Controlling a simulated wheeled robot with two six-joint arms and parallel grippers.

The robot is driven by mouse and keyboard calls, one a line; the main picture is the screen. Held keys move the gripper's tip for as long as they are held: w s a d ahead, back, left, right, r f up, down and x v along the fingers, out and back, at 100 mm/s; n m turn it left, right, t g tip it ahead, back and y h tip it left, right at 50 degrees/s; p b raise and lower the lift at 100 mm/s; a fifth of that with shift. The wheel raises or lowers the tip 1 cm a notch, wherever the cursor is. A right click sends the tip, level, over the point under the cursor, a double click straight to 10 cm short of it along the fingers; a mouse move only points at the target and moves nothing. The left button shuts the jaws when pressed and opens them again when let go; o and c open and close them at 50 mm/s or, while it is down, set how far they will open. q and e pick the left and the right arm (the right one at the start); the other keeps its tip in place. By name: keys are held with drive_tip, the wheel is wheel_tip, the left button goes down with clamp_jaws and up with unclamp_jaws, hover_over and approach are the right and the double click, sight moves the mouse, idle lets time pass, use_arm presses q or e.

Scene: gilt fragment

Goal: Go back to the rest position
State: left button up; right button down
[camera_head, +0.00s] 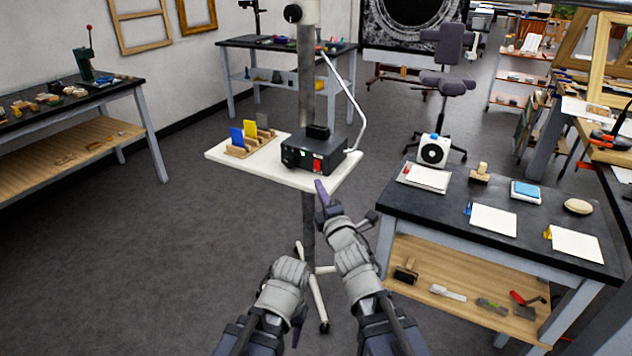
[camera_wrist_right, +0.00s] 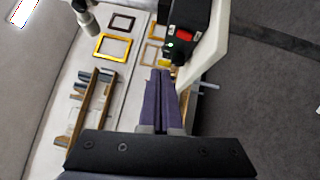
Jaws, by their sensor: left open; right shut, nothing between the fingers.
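My right gripper (camera_head: 322,193) points up and away, near the front edge of a white stand shelf (camera_head: 232,160). In the right wrist view its purple fingers (camera_wrist_right: 163,98) are closed together with nothing between them. The black box (camera_head: 312,152) with a red switch sits on the shelf beyond the fingertips, and it also shows in the right wrist view (camera_wrist_right: 187,22). My left gripper (camera_head: 298,326) hangs low over the floor, pointing down. It is open, and my arm hides most of it.
A black-topped bench (camera_head: 400,205) with papers and a small white fan unit (camera_head: 434,150) stands to the right. A pole rises from the stand, whose legs (camera_head: 318,290) reach the floor beside my arms. The grey floor (camera_head: 130,270) at left is clear.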

drive_tip(key=shift+s+d, duration=0.15)
drive_tip(key=shift+s, duration=0.3)
